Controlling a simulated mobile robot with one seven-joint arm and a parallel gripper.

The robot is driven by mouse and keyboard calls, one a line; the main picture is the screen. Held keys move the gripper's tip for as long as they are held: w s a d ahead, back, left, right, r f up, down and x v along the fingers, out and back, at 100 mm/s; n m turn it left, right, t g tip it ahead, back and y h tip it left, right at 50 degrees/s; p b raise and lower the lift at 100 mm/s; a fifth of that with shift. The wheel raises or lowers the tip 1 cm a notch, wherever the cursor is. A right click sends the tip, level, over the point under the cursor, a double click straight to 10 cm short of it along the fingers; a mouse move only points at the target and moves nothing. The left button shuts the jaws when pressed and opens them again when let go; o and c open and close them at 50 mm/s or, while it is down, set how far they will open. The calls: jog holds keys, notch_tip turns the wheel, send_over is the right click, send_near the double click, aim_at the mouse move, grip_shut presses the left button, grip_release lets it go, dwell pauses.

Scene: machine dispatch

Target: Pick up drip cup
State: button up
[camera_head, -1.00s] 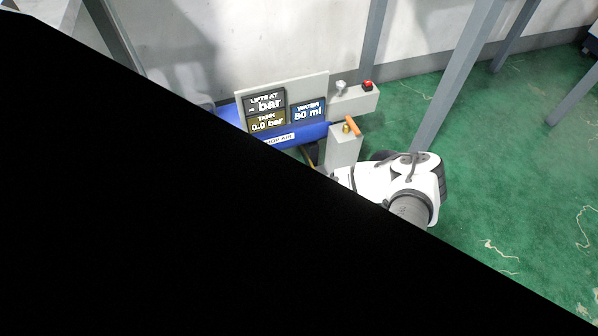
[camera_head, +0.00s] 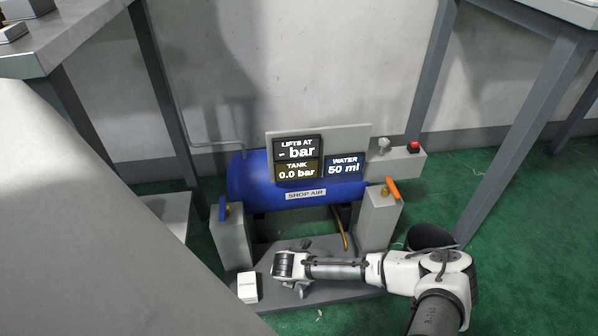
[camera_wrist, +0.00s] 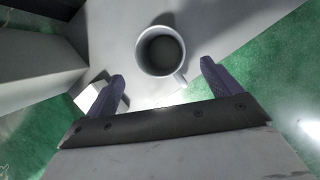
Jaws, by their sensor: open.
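The drip cup (camera_wrist: 160,49) is a white cup with a dark inside, seen from above in the wrist view. It stands on a pale grey base plate, with its handle toward the lower right, near the right finger. My gripper (camera_wrist: 162,70) is open and empty, its two purple-grey fingers apart on either side of the cup's near edge. I cannot tell whether the fingers touch it. In the head view my gripper is low over the plate, in front of the compressor, and I cannot make out the cup there.
A small white box (camera_head: 247,287) sits on the base plate (camera_head: 330,292) left of my gripper. Behind are the blue tank (camera_head: 245,185) with displays and two grey posts with a blue (camera_head: 222,208) and an orange handle (camera_head: 392,188). Table legs flank the area; green floor is open at right.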

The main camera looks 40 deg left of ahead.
jog(key=b+x, duration=0.3)
jog(key=x, duration=0.3)
jog(key=shift+w+f, duration=0.2)
jog(key=c, duration=1.1)
jog(key=shift+o, duration=0.2)
jog(key=shift+r, duration=0.2)
